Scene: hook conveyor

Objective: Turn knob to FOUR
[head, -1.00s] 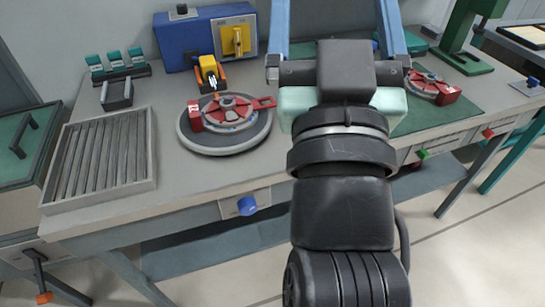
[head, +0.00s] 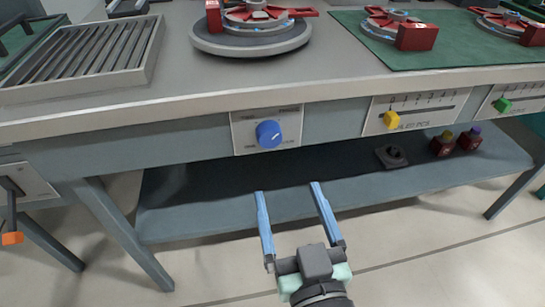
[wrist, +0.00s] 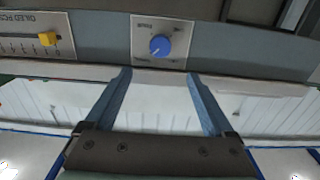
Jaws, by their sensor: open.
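A round blue knob (head: 269,133) sits on a pale label plate (head: 240,133) on the front edge of the workbench. It also shows in the wrist view (wrist: 160,46), ahead of and between the fingers, with a white pointer mark toward its lower left.
A yellow slider (head: 391,120) and a green slider (head: 503,105) sit on scale plates to the right. A lower shelf (head: 200,205) holds several small dark items. A round turntable (head: 250,42) and a slatted tray (head: 80,50) stand on top. The floor in front is clear.

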